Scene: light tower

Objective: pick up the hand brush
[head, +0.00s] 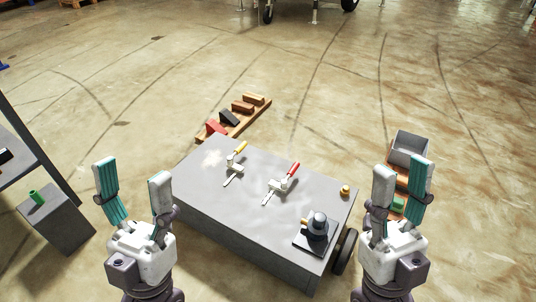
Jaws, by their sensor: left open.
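I cannot pick out a hand brush for certain in the head view. The nearest candidates are small blocky items on a wooden board (241,123) on the floor behind the cart: a red piece (216,128), a black piece (229,118) and brown blocks (243,106). They are too small to name. My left gripper (132,172) is open and empty, left of the grey cart (215,215). My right gripper (403,168) is open with nothing seen held, at the cart's right side. It partly hides orange and green items behind it.
A grey bin (408,146) is at right. A green cylinder (37,197) tops a grey box (62,222) at left.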

